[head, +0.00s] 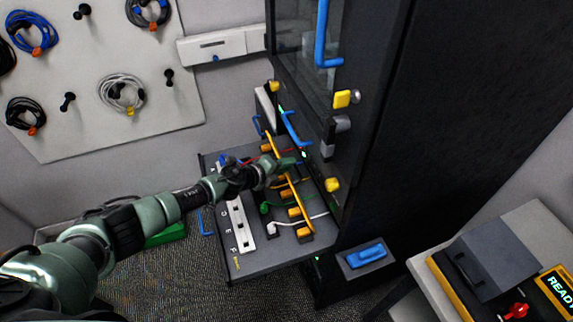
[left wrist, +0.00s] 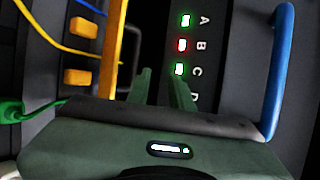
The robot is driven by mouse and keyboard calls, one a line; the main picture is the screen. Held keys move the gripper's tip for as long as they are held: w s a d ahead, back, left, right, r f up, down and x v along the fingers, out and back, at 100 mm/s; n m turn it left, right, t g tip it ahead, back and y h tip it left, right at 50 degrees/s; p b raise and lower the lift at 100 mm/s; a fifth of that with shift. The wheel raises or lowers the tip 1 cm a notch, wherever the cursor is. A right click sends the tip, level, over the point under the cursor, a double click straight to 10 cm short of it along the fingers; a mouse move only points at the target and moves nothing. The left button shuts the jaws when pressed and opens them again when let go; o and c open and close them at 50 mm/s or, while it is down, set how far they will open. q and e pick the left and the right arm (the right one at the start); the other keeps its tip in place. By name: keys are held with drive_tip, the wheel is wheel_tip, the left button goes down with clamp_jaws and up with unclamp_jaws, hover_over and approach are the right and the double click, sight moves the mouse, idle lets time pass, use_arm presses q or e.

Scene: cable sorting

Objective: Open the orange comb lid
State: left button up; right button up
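The orange comb lid (head: 291,190) is a long, thin orange bar over the pull-out tray (head: 262,262), with several orange blocks along it. In the left wrist view the lid (left wrist: 111,50) runs up the left side, beside the fingers. My left gripper (head: 293,162) is above the tray, at the lid's middle. In the left wrist view its two green fingers (left wrist: 161,90) stand apart with a dark gap and nothing clear between them. The lid lies left of both fingers; whether it touches one I cannot tell. My right gripper is not in view.
Green, white and red cables cross the tray; a green cable (left wrist: 20,110) shows beside my gripper. Lights A, B, C (left wrist: 182,45) and a blue handle (left wrist: 279,75) are close on the right. The dark cabinet (head: 375,130) stands behind the tray. A pegboard (head: 95,90) holds coiled cables.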

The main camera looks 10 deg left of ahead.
use_arm(q)
drive_tip(key=v, duration=0.7)
drive_tip(key=shift+s+a, duration=0.2)
drive_tip(key=shift+s, duration=0.05)
idle(0.5)
drive_tip(key=shift+d, duration=0.1)
